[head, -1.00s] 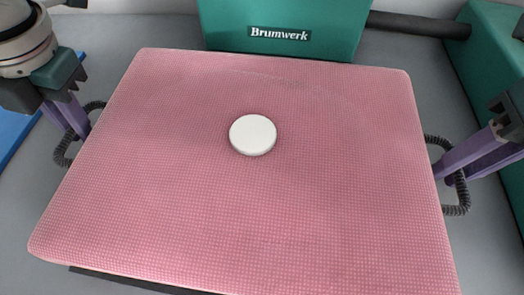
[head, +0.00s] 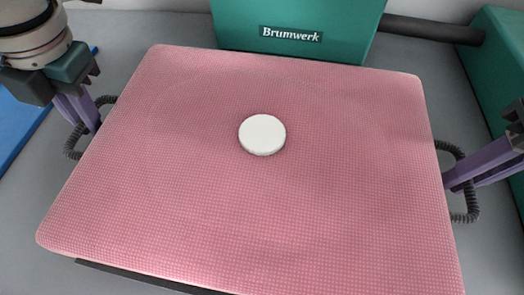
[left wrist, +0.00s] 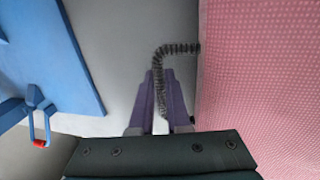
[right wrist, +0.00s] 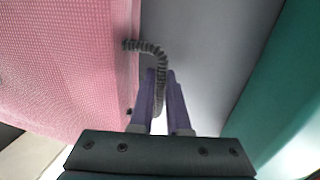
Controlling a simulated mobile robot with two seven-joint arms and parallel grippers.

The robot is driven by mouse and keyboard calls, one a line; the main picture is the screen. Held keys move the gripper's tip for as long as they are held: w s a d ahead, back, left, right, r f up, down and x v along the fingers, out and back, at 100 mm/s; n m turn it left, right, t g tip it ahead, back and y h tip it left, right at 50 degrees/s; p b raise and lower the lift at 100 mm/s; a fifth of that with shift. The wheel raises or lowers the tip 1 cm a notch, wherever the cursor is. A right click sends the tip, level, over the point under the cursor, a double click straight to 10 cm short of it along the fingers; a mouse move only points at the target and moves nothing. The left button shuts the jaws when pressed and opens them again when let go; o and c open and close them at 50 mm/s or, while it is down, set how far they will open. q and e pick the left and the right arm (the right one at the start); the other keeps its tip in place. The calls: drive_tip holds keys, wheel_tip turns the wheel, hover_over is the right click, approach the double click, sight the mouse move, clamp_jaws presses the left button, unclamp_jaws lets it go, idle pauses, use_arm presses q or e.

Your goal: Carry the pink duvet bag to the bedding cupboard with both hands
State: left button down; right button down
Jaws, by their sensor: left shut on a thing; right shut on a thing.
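The pink duvet bag (head: 200,190) fills the middle of the head view, a wide textured slab with a white round disc (head: 262,135) on top. A dark ribbed loop handle stands out from each side. My left gripper (head: 92,122) is shut on the left handle (head: 72,143); the left wrist view shows its purple fingers (left wrist: 160,98) closed around the loop beside the pink side. My right gripper (head: 452,182) is shut on the right handle (head: 473,205); its fingers (right wrist: 160,98) show on the loop in the right wrist view. The bag's underside is hidden.
A green Brumwerk machine (head: 295,20) stands just behind the bag's far edge. A dark pipe (head: 430,30) runs from it to another green body (head: 495,60) at the right. A blue panel (head: 18,135) lies at the left. Grey surface shows around the bag.

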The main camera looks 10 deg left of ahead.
use_arm(q)
drive_tip(key=shift+r, duration=0.15)
use_arm(e)
drive_tip(key=shift+r, duration=0.15)
idle(0.4)
